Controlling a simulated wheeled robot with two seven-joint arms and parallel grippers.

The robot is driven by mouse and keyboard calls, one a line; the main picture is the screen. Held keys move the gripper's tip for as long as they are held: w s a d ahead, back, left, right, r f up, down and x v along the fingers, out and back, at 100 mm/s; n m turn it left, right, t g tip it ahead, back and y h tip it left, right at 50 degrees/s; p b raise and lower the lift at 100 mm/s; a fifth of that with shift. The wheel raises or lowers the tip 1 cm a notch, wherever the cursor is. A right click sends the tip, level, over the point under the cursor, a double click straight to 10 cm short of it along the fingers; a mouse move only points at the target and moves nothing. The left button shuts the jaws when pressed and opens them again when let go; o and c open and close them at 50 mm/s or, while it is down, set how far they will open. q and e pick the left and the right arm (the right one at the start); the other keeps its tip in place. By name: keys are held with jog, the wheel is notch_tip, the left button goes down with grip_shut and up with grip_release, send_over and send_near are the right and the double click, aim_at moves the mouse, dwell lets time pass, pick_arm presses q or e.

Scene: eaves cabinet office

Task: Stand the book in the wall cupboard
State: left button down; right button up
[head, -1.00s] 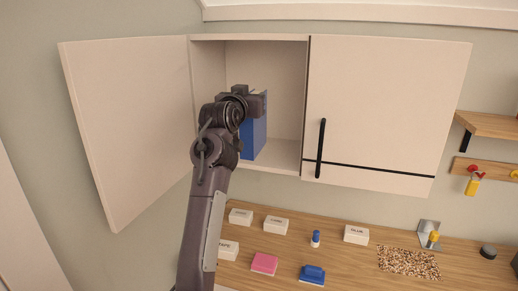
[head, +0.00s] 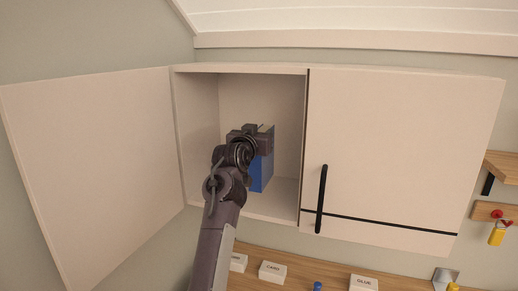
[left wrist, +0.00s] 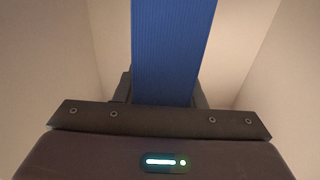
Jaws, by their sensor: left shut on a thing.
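The blue book (head: 262,170) is upright inside the open left bay of the wall cupboard (head: 240,69). My left gripper (head: 262,140) is shut on the upper part of the book, inside the bay. My arm and gripper hide part of the book, and I cannot tell whether its bottom edge touches the cupboard floor. In the left wrist view the book (left wrist: 172,50) runs up between the fingers (left wrist: 165,95), with pale cupboard walls on both sides. My right gripper is not in view.
The cupboard's left door (head: 95,165) stands wide open. The right door (head: 400,150), with a black handle (head: 321,198), is shut. Below is a wooden worktop (head: 320,275) with labelled white boxes (head: 272,271). A small wooden shelf (head: 503,166) is on the right wall.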

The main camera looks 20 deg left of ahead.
pick_arm(q)
jog(key=shift+f, duration=0.2)
jog(key=f, duration=0.1)
jog(key=f+p, duration=0.1)
jog(key=f, duration=0.2)
jog(key=shift+w, duration=0.25)
jog(key=c, duration=1.3)
grip_release()
jog(key=shift+f, duration=0.15)
jog(key=shift+c, duration=0.2)
jog(key=o, duration=0.4)
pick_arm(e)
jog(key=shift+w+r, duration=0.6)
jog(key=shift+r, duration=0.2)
